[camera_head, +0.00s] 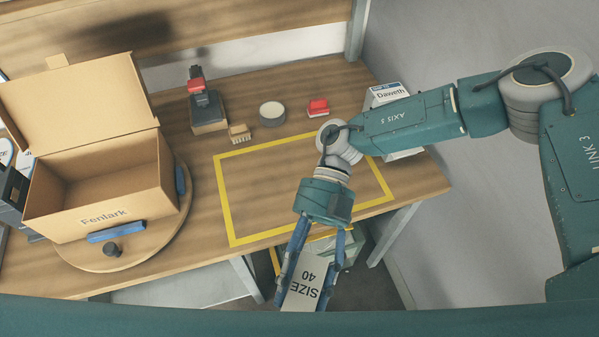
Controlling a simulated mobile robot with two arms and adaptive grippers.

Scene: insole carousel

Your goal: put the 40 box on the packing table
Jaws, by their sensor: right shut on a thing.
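The 40 box (303,291) is a pale grey box marked "SIZE 40", its lettering upside down in the picture. My right gripper (297,280) is shut on it, one blue-padded finger on each side. It holds the box in front of the table's front edge, at the bottom of the view; the lower end of the box is hidden. The wooden packing table (207,206) has a yellow outlined rectangle (233,241) on its top, with bare wood inside. My right arm crosses over the rectangle's right part. My left gripper is not in view.
An open cardboard carton (150,203) marked "Fenlark" stands on a round turntable (75,252) at left. A "Daweth" box (388,93) stands at right.

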